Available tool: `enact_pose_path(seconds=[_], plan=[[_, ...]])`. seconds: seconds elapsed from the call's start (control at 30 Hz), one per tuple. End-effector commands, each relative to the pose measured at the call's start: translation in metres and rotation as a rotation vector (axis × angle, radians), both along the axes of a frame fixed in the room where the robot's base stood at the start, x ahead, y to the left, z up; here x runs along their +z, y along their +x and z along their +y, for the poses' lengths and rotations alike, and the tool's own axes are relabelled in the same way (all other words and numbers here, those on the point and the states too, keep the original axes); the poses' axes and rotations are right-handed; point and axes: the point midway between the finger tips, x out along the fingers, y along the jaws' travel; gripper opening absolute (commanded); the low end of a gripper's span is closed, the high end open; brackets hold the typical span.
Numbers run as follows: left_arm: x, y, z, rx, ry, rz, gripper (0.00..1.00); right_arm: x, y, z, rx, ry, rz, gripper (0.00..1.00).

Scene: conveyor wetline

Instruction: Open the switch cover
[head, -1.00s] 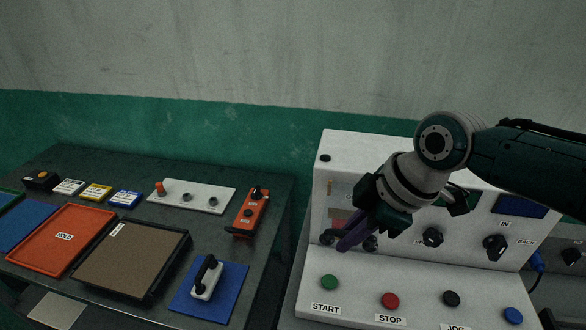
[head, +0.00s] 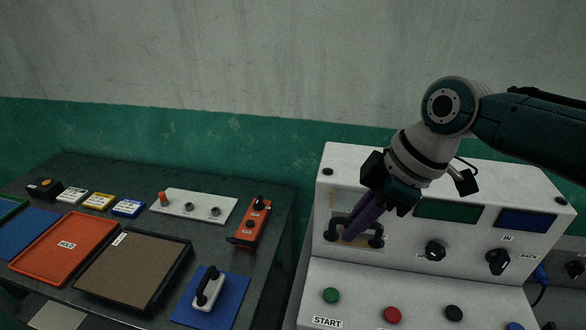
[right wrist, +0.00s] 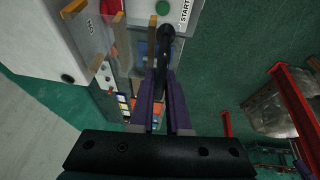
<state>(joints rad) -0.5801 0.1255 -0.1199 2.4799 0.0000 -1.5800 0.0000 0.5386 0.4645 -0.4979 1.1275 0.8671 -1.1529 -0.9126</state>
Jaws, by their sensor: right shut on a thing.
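The switch cover (head: 340,202) is a clear pane with tan edges at the left of the white machine's upright panel. Its black bar handle (head: 333,234) has a dark mount at each end. In the right wrist view the clear cover (right wrist: 92,38) stands out from the white panel at an angle, so it looks at least partly raised. My right gripper (head: 352,234), with purple fingers, is shut on the handle; the fingers hide its middle. In the right wrist view the handle (right wrist: 166,35) lies between the fingertips. What is behind the cover is mostly hidden. My left gripper is not in view.
Below the handle, the machine's ledge carries a green START button (head: 331,295), a red button (head: 392,314) and others. Black knobs (head: 435,250) sit to the right. A dark table (head: 265,215) at left holds trays, a switch strip (head: 192,206) and an orange pendant (head: 250,222).

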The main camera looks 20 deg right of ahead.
Motion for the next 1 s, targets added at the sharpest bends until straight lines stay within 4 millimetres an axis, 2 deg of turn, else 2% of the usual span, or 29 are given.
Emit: enact_pose_path(seconds=[0.1, 0.13, 0.4, 0.73, 0.87, 1.0], plan=[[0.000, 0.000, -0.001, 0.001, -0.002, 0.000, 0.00, 0.001, 0.003, -0.002, -0.003, -0.003, -0.010, 0.00], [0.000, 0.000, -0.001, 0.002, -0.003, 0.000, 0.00, 0.001, 0.003, -0.002, -0.003, -0.004, -0.011, 0.15], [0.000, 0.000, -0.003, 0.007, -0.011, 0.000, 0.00, 0.000, 0.002, -0.001, -0.003, -0.002, -0.006, 0.45], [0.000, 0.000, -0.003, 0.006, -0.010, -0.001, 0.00, 0.003, 0.000, -0.002, -0.002, -0.001, -0.005, 0.45], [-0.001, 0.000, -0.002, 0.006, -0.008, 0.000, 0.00, 0.015, -0.003, -0.006, -0.002, -0.003, -0.006, 0.45], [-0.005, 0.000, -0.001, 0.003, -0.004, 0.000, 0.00, 0.035, -0.009, -0.013, 0.000, -0.003, -0.009, 0.45]])
